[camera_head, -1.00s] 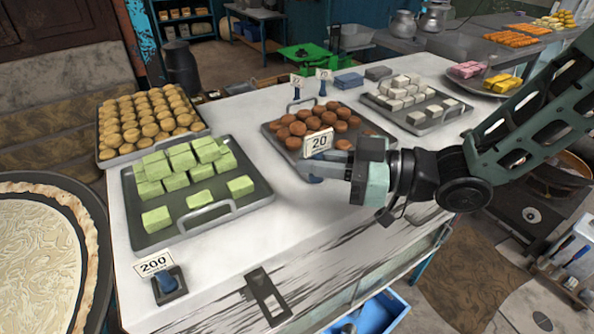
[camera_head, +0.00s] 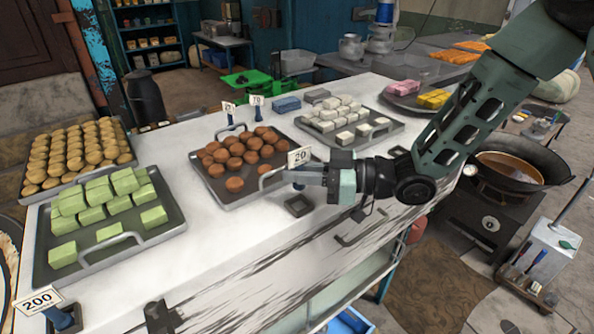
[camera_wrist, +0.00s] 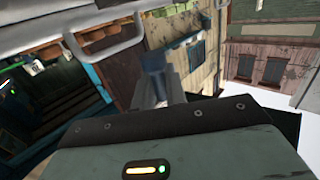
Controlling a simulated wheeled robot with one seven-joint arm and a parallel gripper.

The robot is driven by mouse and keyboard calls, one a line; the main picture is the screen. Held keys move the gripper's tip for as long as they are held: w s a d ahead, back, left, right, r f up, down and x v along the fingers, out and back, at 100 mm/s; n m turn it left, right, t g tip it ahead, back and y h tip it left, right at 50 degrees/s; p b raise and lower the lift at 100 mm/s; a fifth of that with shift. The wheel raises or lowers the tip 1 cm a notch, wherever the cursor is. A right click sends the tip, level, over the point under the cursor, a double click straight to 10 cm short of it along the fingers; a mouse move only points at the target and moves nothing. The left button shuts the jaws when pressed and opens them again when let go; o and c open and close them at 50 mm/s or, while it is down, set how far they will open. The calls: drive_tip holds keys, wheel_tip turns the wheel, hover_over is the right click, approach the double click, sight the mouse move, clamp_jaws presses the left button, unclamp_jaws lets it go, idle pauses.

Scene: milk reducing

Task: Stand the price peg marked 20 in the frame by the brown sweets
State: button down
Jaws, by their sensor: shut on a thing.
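The price peg marked 20 (camera_head: 299,157) has a white card on a blue stem. My gripper (camera_head: 298,178) is shut on its stem and holds it up near the front of the tray of brown sweets (camera_head: 236,152). The blue stem also shows between the fingers in the wrist view (camera_wrist: 152,72). A small dark square frame (camera_head: 298,206) lies on the white counter just below my gripper, in front of the brown sweets' tray. It looks empty, and the peg is above it, apart from it.
A peg marked 200 (camera_head: 40,301) stands by the tray of green sweets (camera_head: 128,241). The tray of white sweets (camera_head: 390,131) lies right of the brown ones. Two more price pegs (camera_head: 257,109) stand behind.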

sight(299, 208)
drive_tip(key=shift+f+b, duration=1.85)
drive_tip(key=shift+f, duration=0.85)
drive_tip(key=shift+f, duration=0.15)
drive_tip(key=c, duration=1.3)
unclamp_jaws()
drive_tip(key=shift+c, duration=0.2)
